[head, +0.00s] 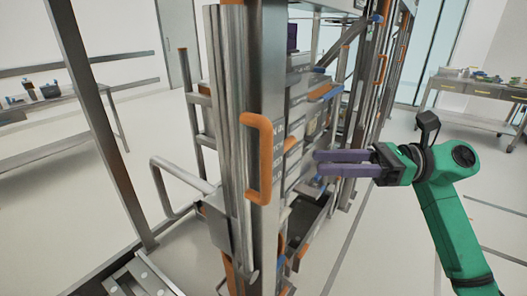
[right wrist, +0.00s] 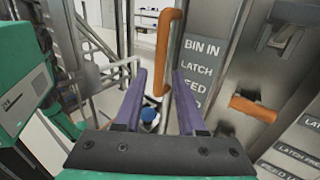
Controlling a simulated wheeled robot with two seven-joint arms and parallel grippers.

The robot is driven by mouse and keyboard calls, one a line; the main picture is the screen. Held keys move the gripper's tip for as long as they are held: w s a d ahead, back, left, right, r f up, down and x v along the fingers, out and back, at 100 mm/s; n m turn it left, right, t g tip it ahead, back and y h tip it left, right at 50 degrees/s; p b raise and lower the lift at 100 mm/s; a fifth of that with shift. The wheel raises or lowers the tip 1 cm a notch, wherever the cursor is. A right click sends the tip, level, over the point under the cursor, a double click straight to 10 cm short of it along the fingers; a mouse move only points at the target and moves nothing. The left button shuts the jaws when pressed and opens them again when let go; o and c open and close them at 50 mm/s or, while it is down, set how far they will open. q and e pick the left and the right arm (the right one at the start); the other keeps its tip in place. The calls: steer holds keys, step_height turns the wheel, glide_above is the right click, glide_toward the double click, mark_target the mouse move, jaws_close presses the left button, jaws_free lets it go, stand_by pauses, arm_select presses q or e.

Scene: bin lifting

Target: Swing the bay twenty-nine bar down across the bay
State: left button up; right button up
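No label I can read says twenty-nine, so I cannot tell for sure which part is that bay's bar. An upright steel post (head: 230,130) carries a vertical orange handle (head: 258,158). My right gripper (head: 318,163), with purple fingers, is to the right of this handle, apart from it. It is open and empty. In the right wrist view my gripper (right wrist: 158,72) has its fingers spread, with a vertical orange handle (right wrist: 163,50) beyond the gap. I cannot tell if it is the same handle. My left gripper is not in view.
A label plate (right wrist: 199,72) reads "BIN IN" and "LATCH", beside another orange handle (right wrist: 253,108). A bent grey rail (head: 180,175) stands left of the post. A workbench (head: 470,95) is at the back right. The floor at the right is mostly clear.

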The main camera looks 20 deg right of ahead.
mark_target(267, 161)
steer(key=p+x, duration=0.2)
steer(key=x, duration=0.3)
steer(key=p+x, duration=0.2)
steer(key=x, duration=0.3)
steer(key=shift+w+a+r, duration=0.15)
steer(key=shift+r, duration=0.05)
steer(key=shift+a+f, duration=0.15)
steer(key=shift+a, duration=0.2)
steer(key=shift+w, duration=0.1)
steer(key=shift+c, duration=0.2)
jaws_close()
